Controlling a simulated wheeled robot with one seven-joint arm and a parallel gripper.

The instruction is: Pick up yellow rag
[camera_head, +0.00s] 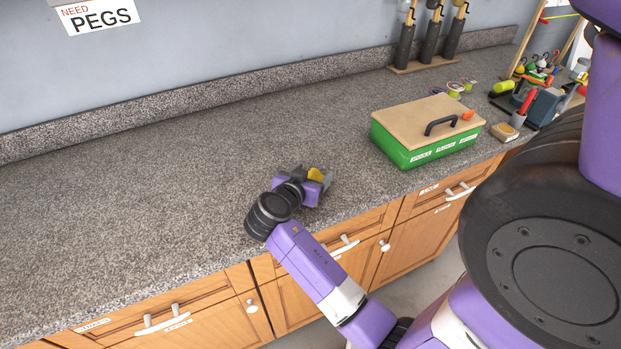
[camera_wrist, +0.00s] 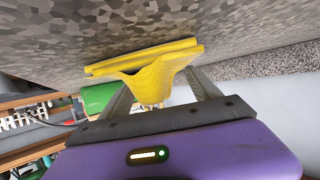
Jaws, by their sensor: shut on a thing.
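The yellow rag (camera_wrist: 150,75) is in the wrist view, bunched and folded between the two fingers of my gripper (camera_wrist: 160,92). My gripper is shut on it. In the head view a small part of the yellow rag (camera_head: 316,174) shows at the end of my gripper (camera_head: 318,178), over the speckled counter; the rest is hidden by the gripper. In the wrist view the rag's folded edge lies close to the counter surface; I cannot tell whether it touches.
The speckled counter (camera_head: 150,220) is clear to the left. A green box with a wooden lid and black handle (camera_head: 428,125) stands to the right. Drawers with white handles (camera_head: 162,322) line the front.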

